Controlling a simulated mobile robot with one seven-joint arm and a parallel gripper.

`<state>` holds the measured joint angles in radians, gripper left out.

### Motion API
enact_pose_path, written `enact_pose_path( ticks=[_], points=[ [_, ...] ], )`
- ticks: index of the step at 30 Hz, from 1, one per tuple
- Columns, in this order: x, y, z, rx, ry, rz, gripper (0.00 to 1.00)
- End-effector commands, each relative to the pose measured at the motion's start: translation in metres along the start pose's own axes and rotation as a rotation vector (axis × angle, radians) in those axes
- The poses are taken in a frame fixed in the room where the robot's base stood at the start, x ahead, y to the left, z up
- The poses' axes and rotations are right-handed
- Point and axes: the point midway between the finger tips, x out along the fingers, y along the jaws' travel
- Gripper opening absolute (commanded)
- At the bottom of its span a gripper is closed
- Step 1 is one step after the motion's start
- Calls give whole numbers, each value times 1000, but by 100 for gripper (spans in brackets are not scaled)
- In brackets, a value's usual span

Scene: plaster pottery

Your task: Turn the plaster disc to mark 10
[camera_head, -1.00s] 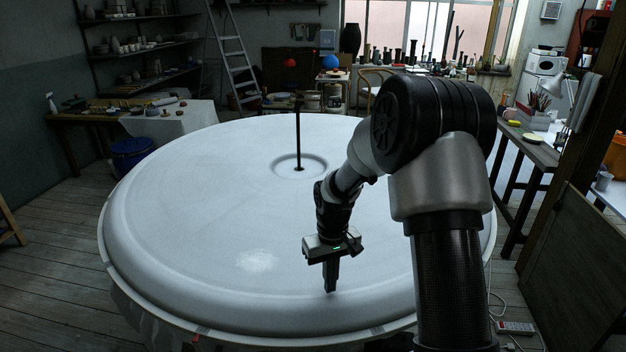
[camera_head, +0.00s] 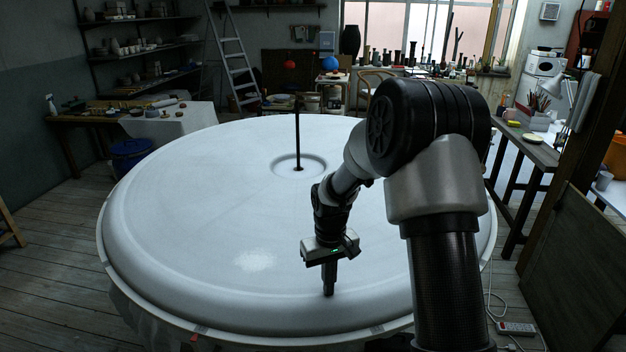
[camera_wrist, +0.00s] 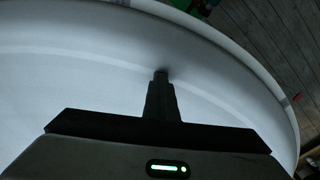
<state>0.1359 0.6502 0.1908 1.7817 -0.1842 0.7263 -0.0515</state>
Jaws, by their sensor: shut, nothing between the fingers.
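The large white plaster disc (camera_head: 190,220) fills the middle of the head view, with a raised rounded rim and a thin dark rod (camera_head: 298,135) standing in its central hollow. My gripper (camera_head: 328,293) is shut and empty, pointing down at the near rim of the disc. In the wrist view the shut fingertips (camera_wrist: 160,73) meet the white surface or are very close to it, with a small shadow there; contact is hard to tell. A small red mark (camera_head: 198,330) shows at the disc's near lower edge. No numbers are readable.
A workbench with tools (camera_head: 140,112) stands at the back left, with a blue bucket (camera_head: 131,155) beside it. A ladder (camera_head: 233,55) leans behind. Another table (camera_head: 540,150) stands at the right. Cables and a power strip (camera_head: 515,328) lie on the floor at the lower right.

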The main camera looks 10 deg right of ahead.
Motion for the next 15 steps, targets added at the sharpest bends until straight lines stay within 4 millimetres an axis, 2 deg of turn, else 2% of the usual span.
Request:
enact_pose_path(
  ticks=[1, 15],
  points=[
    [5, -11, -1, -6, -2, -10, 0],
    [6, -48, -10, -10, -2, -16, 0]
  ],
)
